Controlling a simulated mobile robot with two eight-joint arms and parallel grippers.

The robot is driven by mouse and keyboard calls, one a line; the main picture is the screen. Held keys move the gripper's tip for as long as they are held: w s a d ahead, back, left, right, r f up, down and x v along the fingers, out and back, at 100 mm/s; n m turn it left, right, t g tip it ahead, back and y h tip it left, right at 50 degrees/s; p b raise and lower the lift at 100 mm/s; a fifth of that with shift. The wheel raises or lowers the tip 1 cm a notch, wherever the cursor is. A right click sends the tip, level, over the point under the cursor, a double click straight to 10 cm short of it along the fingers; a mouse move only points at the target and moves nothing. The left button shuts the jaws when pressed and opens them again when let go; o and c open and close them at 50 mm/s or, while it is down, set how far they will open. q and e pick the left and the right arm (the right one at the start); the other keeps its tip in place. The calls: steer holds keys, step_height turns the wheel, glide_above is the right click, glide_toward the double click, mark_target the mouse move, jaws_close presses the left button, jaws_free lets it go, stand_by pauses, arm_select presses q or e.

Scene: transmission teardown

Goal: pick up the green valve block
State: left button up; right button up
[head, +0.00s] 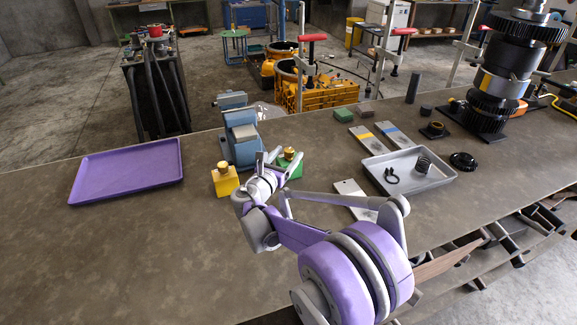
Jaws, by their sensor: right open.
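The green valve block (296,172) stands on the bench near the middle of the head view, with a brass knob on top. My right gripper (277,157) is in front of it and covers part of its left side and top. The jaws are open, with the fingers pointing away toward the back of the bench. I cannot tell whether a finger touches the block. A similar yellow block (225,184) with a brass knob stands just left of the gripper. My left gripper is out of view.
A blue-grey vise (241,140) stands close behind the blocks. An empty purple tray (126,169) lies at left. A grey tray (432,181) with small dark parts is at right, near flat plates (366,139). A black gear stack (505,75) stands at far right. The front-left bench is clear.

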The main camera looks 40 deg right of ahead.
mark_target(291, 148)
steer(key=p+x, duration=0.1)
steer(key=x, duration=0.4)
steer(key=shift+w+r, duration=0.15)
steer(key=shift+w, duration=0.1)
steer(key=shift+s, duration=0.1)
steer(key=shift+c, duration=0.5)
jaws_close()
steer(key=shift+r, duration=0.1)
stand_by(0.4)
